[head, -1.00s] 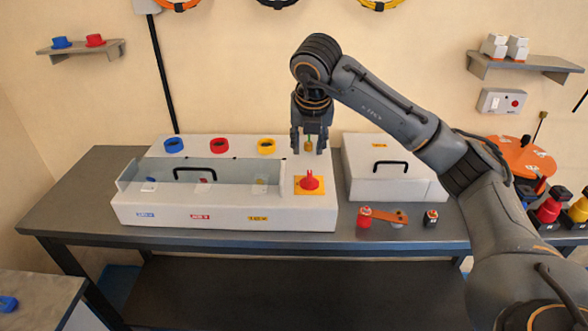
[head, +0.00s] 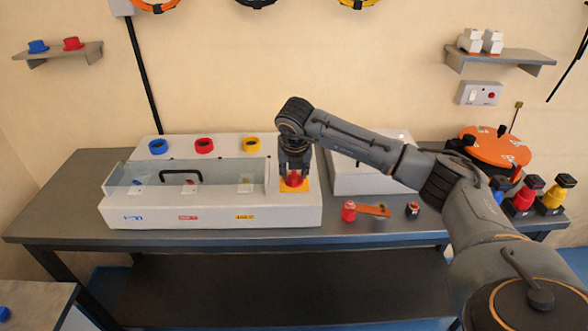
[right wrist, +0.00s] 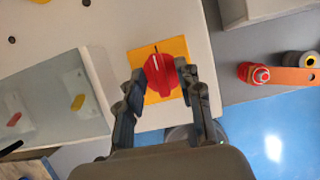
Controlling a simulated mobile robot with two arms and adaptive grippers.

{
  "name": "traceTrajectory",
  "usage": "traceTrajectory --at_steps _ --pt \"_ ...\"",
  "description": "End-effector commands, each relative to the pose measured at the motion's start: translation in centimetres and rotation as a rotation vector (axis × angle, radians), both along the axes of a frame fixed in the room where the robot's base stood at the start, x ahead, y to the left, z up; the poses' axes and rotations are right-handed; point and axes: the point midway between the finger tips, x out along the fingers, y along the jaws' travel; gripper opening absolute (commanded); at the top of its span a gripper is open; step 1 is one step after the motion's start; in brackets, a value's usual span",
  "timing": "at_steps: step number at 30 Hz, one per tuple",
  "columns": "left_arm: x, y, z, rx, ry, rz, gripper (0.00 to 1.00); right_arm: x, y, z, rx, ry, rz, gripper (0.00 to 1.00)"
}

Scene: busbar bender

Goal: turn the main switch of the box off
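The main switch is a red rotary knob (head: 294,180) on a yellow-orange plate (head: 305,187), on the right part of the white box's top (head: 212,213). In the right wrist view the knob (right wrist: 159,76) lies between my fingertips, with a pale line on its top. My right gripper (head: 294,176) points down over the switch. Its fingers (right wrist: 159,70) stand on either side of the knob, apart from each other. They look very near it; firm contact cannot be made out. My left gripper is out of view.
A clear cover (head: 190,178) with a black handle lies left of the switch. A second white box (head: 350,180) stands to the right. A red-capped part (head: 349,211) and an orange bar (head: 373,210) lie on the bench in front of it.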

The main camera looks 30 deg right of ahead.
Motion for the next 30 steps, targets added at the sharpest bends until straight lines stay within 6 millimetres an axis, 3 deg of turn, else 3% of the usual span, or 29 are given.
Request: traceTrajectory --at_steps 8,13,30 --pt "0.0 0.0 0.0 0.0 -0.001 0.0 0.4 0.1 0.0 -0.1 0.0 -0.001 0.001 0.34" --pt "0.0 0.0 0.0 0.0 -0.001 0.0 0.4 0.1 0.0 -0.1 0.0 -0.001 0.0 0.0" --pt "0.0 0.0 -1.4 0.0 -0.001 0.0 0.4 0.0 -0.1 -0.3 0.001 -0.003 0.112 0.0"
